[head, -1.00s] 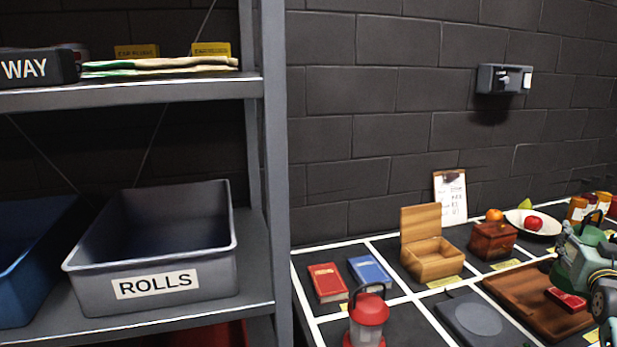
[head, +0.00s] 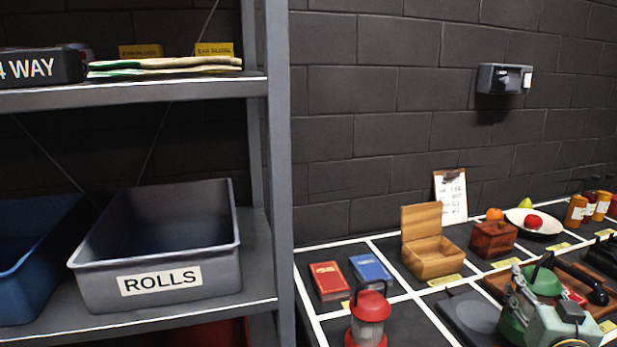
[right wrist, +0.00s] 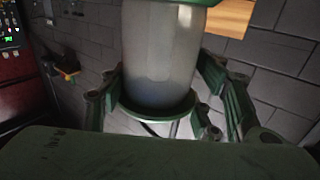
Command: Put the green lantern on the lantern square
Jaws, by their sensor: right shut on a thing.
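My right gripper (head: 524,292) is shut on the green lantern (head: 543,281), at the lower right of the head view. The lantern's green top and green base show, partly hidden by the gripper. In the right wrist view, the lantern's clear body (right wrist: 160,55) and round green base stand between the two fingers. A red lantern (head: 369,310) stands in a white-lined square to the left of my gripper. I cannot tell which square is the lantern square. My left gripper is not in view.
A flat grey pad with a disc (head: 470,312) lies just left of my gripper. A shelf (head: 280,180) stands left.

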